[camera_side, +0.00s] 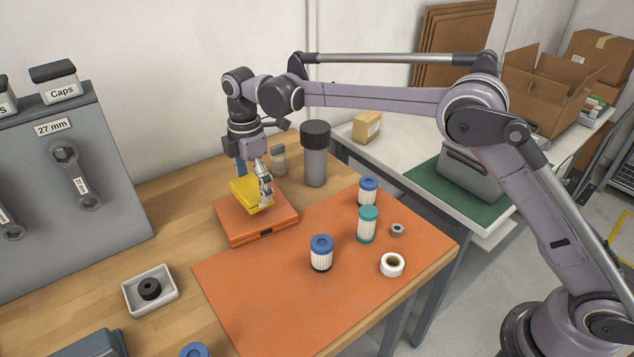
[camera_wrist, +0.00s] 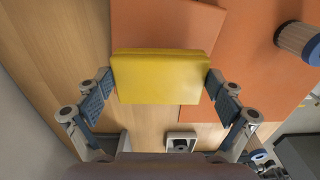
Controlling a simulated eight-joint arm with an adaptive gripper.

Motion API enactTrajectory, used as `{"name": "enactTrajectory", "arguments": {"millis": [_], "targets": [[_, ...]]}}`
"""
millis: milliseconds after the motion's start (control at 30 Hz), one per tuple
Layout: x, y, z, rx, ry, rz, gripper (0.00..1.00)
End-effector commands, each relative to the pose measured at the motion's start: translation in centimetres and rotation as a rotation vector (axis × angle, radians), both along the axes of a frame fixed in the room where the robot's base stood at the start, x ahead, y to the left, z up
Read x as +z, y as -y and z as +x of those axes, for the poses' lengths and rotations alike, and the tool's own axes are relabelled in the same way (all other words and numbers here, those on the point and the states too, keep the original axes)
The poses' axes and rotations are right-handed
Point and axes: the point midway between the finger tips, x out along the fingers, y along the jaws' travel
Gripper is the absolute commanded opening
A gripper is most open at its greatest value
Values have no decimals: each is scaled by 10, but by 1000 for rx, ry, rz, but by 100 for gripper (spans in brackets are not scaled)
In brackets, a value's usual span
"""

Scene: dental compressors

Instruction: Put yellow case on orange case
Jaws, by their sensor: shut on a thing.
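The yellow case (camera_side: 250,194) is held between the fingers of my gripper (camera_side: 255,187), above the orange case in the side view. In the wrist view the yellow case (camera_wrist: 160,77) fills the gap between both blue-padded fingers of my gripper (camera_wrist: 160,80). The orange case (camera_side: 258,222) lies flat on the wooden bench with a dark latch at its front. In the wrist view the orange case (camera_wrist: 165,25) shows behind and partly under the yellow case. I cannot tell whether the two cases touch.
An orange mat (camera_side: 290,290) holds blue-capped filters (camera_side: 321,253), a teal-capped filter (camera_side: 367,225), a nut (camera_side: 397,230) and a white tape roll (camera_side: 392,264). A dark-lidded grey cylinder (camera_side: 315,155) and a small jar (camera_side: 279,160) stand behind. A grey tray (camera_side: 165,298) sits front left.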

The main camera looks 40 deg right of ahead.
Motion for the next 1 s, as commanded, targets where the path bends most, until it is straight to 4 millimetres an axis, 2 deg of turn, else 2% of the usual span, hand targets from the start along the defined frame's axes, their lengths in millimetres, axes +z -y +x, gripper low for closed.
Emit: {"name": "enactTrajectory", "arguments": {"millis": [100,200,567,600,633,1000], "targets": [[-17,0,0,0,0,0,61],[-26,0,0,0,0,0,61],[-29,0,0,0,0,0,61],[-30,0,0,0,0,0,96],[-30,0,0,0,0,0,100],[-28,0,0,0,0,0,100]]}}
